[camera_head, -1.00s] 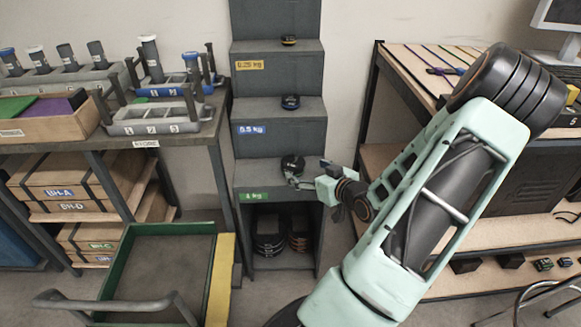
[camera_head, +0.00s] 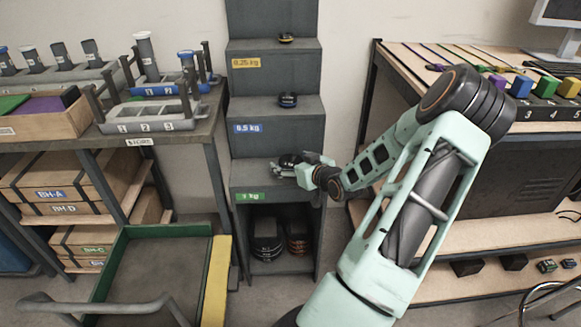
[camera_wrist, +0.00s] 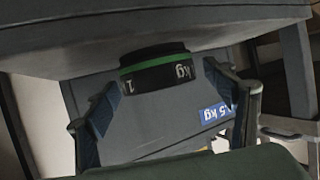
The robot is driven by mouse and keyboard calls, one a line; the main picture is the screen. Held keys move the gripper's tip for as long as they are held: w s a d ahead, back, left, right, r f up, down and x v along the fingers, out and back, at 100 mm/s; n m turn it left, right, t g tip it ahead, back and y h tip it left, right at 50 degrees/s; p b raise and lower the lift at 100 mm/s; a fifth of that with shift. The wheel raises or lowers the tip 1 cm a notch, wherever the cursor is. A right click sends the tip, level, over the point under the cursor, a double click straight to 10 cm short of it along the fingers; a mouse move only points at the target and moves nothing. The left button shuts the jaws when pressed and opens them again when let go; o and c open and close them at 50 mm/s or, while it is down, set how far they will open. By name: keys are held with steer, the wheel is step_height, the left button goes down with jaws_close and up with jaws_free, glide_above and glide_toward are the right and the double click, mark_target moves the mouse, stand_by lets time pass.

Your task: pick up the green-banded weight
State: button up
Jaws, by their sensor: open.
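The green-banded weight (camera_wrist: 157,69) is a black disc with a green stripe and "1 kg" lettering, upside down in the wrist view. In the head view the dark weight (camera_head: 289,159) stands on the step labelled 1 kg, partly hidden by my gripper. My gripper (camera_head: 283,169) is at that step, just in front of the weight. In the wrist view its two fingers are spread, one to each side of the weight, with visible gaps; I cannot tell how deep the weight sits between them.
The grey stepped stand (camera_head: 273,65) rises behind, with a blue-banded weight (camera_head: 288,100) and a yellow-banded weight (camera_head: 286,38) on higher steps. Darker discs (camera_head: 266,240) fill the cubby below. A table with racks (camera_head: 150,118) is left, a wooden bench right, a green-edged cart (camera_head: 158,232) in front.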

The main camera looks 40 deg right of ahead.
jaws_close()
steer(key=shift+r, duration=0.15)
stand_by(0.4)
steer(key=shift+r, duration=0.1)
steer(key=shift+r+p, duration=0.45)
steer(key=shift+r, duration=0.1)
step_height(320, 180, up, 2)
steer(key=shift+p, duration=0.55)
steer(key=w+r+p+v, duration=0.1)
steer(key=p+v, duration=0.2)
steer(key=v, duration=0.5)
steer(key=a+r+p+v, duration=0.1)
steer(key=r+p+v, duration=0.1)
steer(key=v, duration=0.6)
steer(key=shift+w+a+r+p, duration=0.15)
steer(key=shift+w+a+p, duration=0.05)
steer(key=shift+a+p, duration=0.2)
